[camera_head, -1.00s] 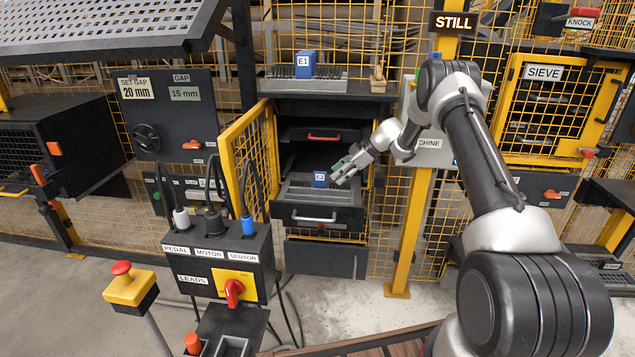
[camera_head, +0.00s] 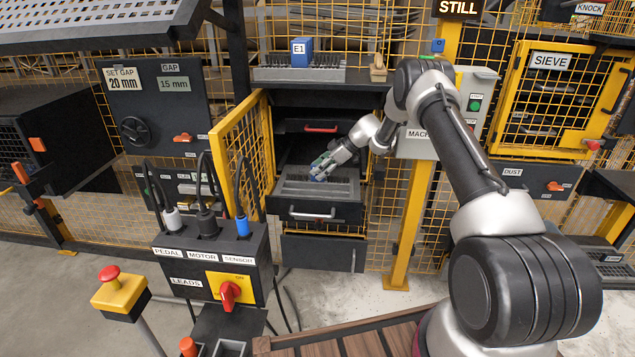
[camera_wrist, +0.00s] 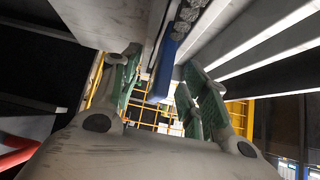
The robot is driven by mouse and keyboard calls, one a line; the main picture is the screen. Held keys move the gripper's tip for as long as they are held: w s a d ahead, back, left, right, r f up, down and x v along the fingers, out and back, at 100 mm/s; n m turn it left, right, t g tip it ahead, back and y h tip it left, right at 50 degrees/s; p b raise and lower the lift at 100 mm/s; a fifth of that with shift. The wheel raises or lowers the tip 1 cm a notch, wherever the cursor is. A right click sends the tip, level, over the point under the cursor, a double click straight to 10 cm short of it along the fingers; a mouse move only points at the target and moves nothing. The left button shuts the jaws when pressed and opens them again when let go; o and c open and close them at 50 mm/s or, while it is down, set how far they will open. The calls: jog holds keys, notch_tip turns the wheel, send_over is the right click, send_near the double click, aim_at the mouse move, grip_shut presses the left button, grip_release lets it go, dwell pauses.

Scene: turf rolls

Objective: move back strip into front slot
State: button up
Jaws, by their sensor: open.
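A blue block (camera_head: 318,178) sits in the pulled-out drawer (camera_head: 327,210) of the dark machine. Only a little of it shows in the head view, because my gripper (camera_head: 319,166) is right over it. In the wrist view the blue block (camera_wrist: 164,68) lies between the green-padded fingers of my gripper (camera_wrist: 160,88), with a grey rough strip edge behind it. The fingers are open and spread on either side of it; I cannot tell whether either touches. A second blue block, labelled E1 (camera_head: 302,50), stands on the bristled top rack (camera_head: 270,74).
A yellow mesh door (camera_head: 243,150) stands open left of the drawer. A yellow post (camera_head: 408,225) stands to the right. The leads box (camera_head: 212,258) and a red-topped stop button (camera_head: 119,290) stand in front. A red-handled shelf (camera_head: 321,128) is above the drawer.

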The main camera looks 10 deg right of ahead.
jog(key=shift+x, duration=0.75)
jog(key=shift+d, duration=0.1)
jog(key=shift+c, duration=0.4)
grip_shut()
jog(key=shift+r, duration=0.1)
